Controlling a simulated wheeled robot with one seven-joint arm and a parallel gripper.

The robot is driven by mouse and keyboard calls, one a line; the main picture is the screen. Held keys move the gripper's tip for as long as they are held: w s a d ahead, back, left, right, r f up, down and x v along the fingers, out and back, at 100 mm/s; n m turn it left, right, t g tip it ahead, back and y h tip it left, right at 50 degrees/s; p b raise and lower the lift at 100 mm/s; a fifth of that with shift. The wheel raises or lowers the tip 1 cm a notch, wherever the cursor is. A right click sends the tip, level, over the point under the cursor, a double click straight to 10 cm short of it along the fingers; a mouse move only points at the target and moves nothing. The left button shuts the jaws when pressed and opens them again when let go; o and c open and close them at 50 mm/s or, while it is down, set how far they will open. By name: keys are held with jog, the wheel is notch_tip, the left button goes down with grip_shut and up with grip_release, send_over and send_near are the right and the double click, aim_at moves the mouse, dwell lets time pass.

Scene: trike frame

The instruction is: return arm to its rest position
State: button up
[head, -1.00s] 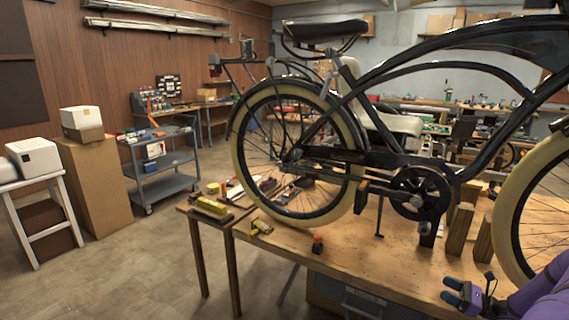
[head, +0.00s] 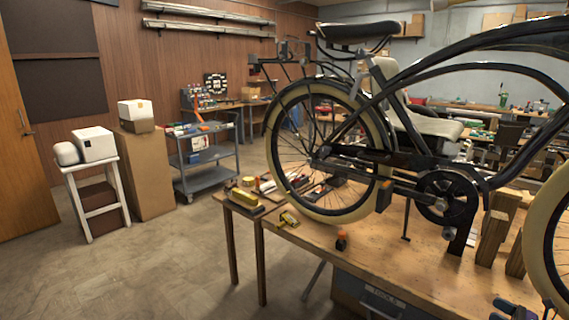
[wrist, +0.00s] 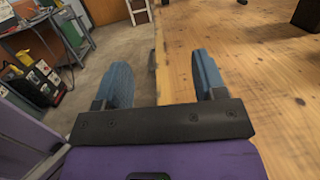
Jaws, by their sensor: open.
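My gripper (wrist: 164,80) is open and empty in the wrist view, with its two blue fingers spread apart. Its left finger is over the floor side and its right finger is over the wooden workbench (wrist: 240,60), with the bench edge running between them. In the head view only a small dark part of the gripper (head: 515,309) shows at the bottom right corner, and the rest of the arm is out of frame.
A black trike frame with cream tyres (head: 368,180) stands on the workbench, close to the arm. Small tools and a yellow item (head: 288,219) lie at its left end. A grey cart (head: 205,165), a cardboard box (head: 147,170) and a white stool (head: 97,197) stand left. The floor between is clear.

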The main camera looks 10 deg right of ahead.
jog(key=shift+w+a+r+n+g+y, duration=0.25)
jog(key=shift+w+r+n+g, duration=0.1)
jog(key=shift+r, duration=0.2)
jog(key=shift+w+a+r+n+g+y, duration=0.2)
jog(key=shift+w+r+n+g, duration=0.1)
jog(key=shift+r, duration=0.25)
jog(key=w+a+r+n+g+h, duration=0.25)
jog(key=a+r+n+g, duration=0.45)
jog(key=a+r, duration=0.65)
jog(key=w+a+r+n+g+h, duration=0.25)
jog(key=a+r+n+g, duration=0.65)
jog(key=r, duration=0.8)
jog(key=s+a+r+n+t+h, duration=0.1)
jog(key=s+a+r+n+h, duration=0.15)
jog(key=s+a+r, duration=0.35)
jog(key=s+a+r+n+t+h, duration=0.2)
jog(key=s+a+r+n, duration=0.1)
jog(key=a+r, duration=0.4)
jog(key=s+a+r+n+t+h, duration=0.1)
jog(key=s+a+n+t, duration=0.1)
jog(key=s, duration=0.4)
jog(key=s+a+r+n+t+h, duration=0.2)
jog(key=s+a+n, duration=0.1)
jog(key=s, duration=0.4)
jog(key=shift+s+a+r+n, duration=0.2)
jog(key=shift+a+n, duration=0.2)
jog(key=shift+a, duration=0.05)
